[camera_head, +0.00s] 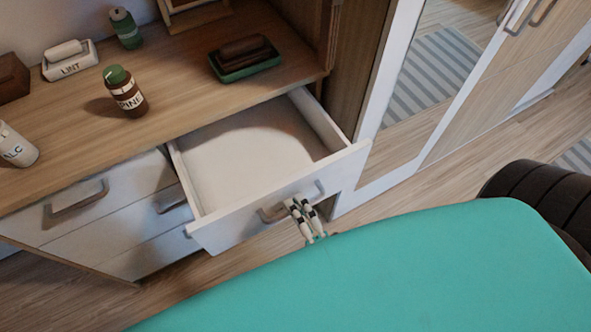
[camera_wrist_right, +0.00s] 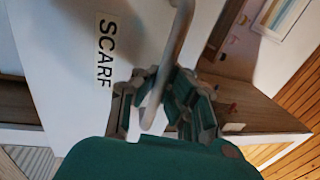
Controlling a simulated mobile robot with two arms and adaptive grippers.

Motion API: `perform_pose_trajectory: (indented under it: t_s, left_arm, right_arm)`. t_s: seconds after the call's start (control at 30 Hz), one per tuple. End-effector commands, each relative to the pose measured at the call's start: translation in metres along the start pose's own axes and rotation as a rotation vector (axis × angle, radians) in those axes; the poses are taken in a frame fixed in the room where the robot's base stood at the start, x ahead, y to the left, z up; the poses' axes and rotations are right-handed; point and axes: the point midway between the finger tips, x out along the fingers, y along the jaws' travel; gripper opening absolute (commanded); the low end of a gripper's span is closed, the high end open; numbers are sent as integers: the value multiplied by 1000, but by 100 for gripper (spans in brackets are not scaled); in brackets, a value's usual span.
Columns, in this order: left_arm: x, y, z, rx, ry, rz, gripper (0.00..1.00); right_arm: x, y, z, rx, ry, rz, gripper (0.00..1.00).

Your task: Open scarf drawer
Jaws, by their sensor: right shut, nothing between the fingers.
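The scarf drawer (camera_head: 250,150) is a white drawer pulled well out of the dresser's top right, its visible inside empty. Its front shows a SCARF label in the right wrist view (camera_wrist_right: 105,50). Its grey bar handle (camera_head: 271,215) also shows in that view (camera_wrist_right: 178,35). My right gripper (camera_head: 299,203) is at the middle of the handle, in front of the drawer front. Its fingers are shut, with nothing gripped between them; the handle bar crosses the fingers in the wrist view. Whether they touch it, I cannot tell. My left gripper is not in view.
The wooden dresser top (camera_head: 180,85) holds a brown bottle (camera_head: 124,92), a green bottle (camera_head: 125,28), a LINT box (camera_head: 69,60) and a green tray with a brush (camera_head: 244,58). Other drawers (camera_head: 75,205) at left are shut. A mirrored wardrobe (camera_head: 430,70) stands at right.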

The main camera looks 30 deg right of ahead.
Motion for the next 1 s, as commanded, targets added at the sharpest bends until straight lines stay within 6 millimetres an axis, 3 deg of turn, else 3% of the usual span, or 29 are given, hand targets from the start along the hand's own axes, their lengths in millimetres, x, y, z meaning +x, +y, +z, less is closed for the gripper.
perform_pose_trajectory:
  t_s: [0.07, 0.3, 0.47, 0.67, 0.77, 1.0]
  left_arm:
    - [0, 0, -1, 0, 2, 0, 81]
    - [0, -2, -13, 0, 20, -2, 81]
    - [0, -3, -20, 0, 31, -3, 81]
    - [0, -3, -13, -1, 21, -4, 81]
    - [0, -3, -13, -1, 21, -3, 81]
    - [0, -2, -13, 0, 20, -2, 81]
  right_arm:
    - [-1, 2, 1, 1, -3, 7, 3]
    - [0, 1, 0, 0, -1, 4, 34]
    - [0, 1, 0, 0, -1, 2, 35]
    - [-5, 1, 0, -1, -1, 3, 35]
    - [-18, 2, 0, -1, -2, 6, 35]
    - [-70, 2, 0, -1, -4, 7, 35]
